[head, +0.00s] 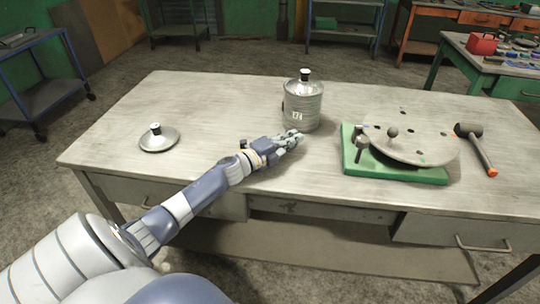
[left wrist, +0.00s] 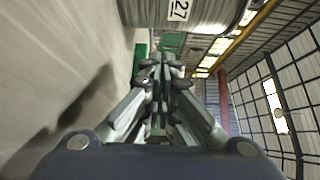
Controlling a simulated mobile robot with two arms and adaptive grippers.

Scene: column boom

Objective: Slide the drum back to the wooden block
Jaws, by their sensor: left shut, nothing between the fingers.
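The drum (head: 303,108) is a ribbed grey metal can with a black knob on its lid and a small white number label. It stands upright near the middle of the table. My left gripper (head: 294,138) is shut and empty, low over the tabletop at the near side of the drum; I cannot tell whether it touches it. In the left wrist view, the drum's side (left wrist: 205,12) fills the top edge, beside the closed fingers (left wrist: 160,64). My right gripper is out of view.
A green base with a round metal plate (head: 420,146) stands right of the gripper, with a black-headed mallet (head: 476,148) beyond it. The table (head: 225,105) between lid and drum is clear.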

